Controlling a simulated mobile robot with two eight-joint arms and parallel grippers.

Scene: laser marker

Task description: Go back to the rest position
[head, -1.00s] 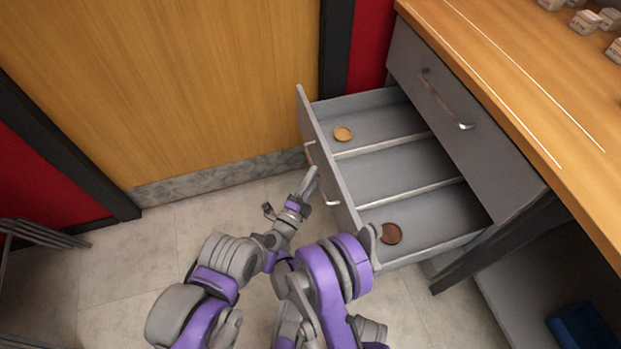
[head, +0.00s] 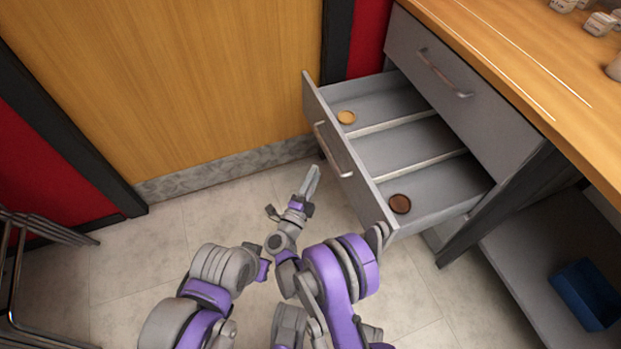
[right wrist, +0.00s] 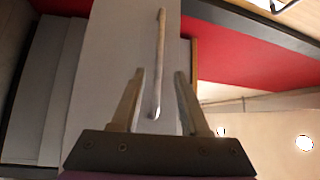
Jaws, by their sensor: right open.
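My right gripper (head: 312,178) is in front of the open drawer (head: 347,165), pointing toward it, with bare floor showing between them in the head view. In the right wrist view my right gripper (right wrist: 159,80) has its two fingers apart. The drawer's bar handle (right wrist: 160,55) shows between and beyond them, and nothing is held. The handle also shows on the drawer front in the head view (head: 332,150). My left gripper cannot be made out; only arm links show at the bottom.
The drawer has dividers, with a yellow disc (head: 346,117) and a brown disc (head: 400,204) inside. A closed drawer (head: 440,75) is above it under the wooden worktop (head: 540,60). A blue bin (head: 585,295) sits on the lower shelf. Metal-framed furniture (head: 40,235) stands at left.

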